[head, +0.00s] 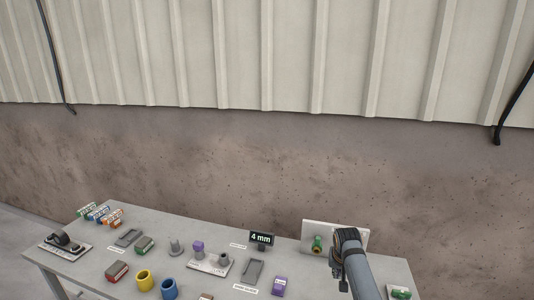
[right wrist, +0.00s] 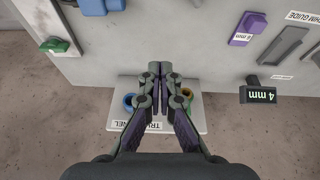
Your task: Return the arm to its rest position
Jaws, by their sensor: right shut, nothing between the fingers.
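My right gripper (head: 346,238) is at the far right part of the stone slab in the head view, in front of a pale upright panel. In the right wrist view my right gripper (right wrist: 160,80) has its fingers together, with nothing between them. The panel (right wrist: 190,115) lies behind the fingers, with a blue ring (right wrist: 129,102) on one side and a green and yellow piece (right wrist: 187,95) on the other. The fingers hide the panel's middle and part of its label. My left gripper is in neither view.
The slab (head: 200,285) bears several small parts, a grey tray (head: 253,271), a yellow cup (head: 144,280), a blue cup (head: 168,288) and a black "4 mm" display (head: 261,239). A green piece (head: 400,293) lies right of my arm. A wall (head: 200,160) stands behind.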

